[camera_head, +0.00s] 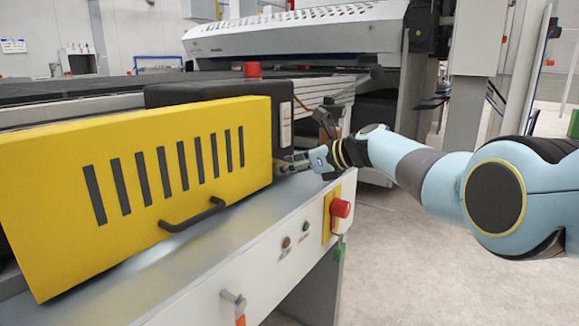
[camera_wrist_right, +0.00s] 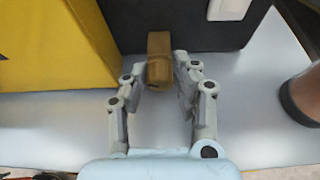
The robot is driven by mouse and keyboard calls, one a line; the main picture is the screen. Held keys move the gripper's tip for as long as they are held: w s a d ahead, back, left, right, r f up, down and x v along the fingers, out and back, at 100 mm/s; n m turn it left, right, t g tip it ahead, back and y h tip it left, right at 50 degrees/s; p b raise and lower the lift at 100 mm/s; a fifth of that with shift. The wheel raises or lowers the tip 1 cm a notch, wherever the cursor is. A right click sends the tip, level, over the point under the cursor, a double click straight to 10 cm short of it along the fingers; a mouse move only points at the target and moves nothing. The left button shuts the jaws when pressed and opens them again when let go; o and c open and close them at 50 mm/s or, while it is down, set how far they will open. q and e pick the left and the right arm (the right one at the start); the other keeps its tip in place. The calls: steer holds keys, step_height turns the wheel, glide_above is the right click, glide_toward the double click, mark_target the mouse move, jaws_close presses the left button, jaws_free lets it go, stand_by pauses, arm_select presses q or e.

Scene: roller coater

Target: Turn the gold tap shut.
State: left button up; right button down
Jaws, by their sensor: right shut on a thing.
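The gold tap (camera_wrist_right: 159,48) is a small brownish-gold block in the right wrist view, at the foot of a dark housing. My right gripper (camera_wrist_right: 158,76) has its two grey fingers on either side of the tap's near end and is shut on it. In the head view, my right gripper (camera_head: 287,163) reaches in from the right, just past the right end of the yellow cover. There the tap is mostly hidden by the fingers and the cover. My left gripper is not in view.
The yellow slotted cover (camera_head: 75,205) with a dark handle (camera_head: 192,215) stands left of my right gripper. The black housing (camera_head: 215,92) is behind it. A red button (camera_head: 341,208) projects from the front panel below the gripper. The grey ledge is clear in front.

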steer(key=shift+d+f+m+g, duration=0.1)
steer(key=shift+m+g, duration=0.2)
steer(key=shift+m, duration=0.3)
steer(key=c, duration=1.1)
jaws_free()
steer(key=shift+o, duration=0.2)
steer(key=v, duration=1.2)
steer(key=shift+w+f, duration=0.1)
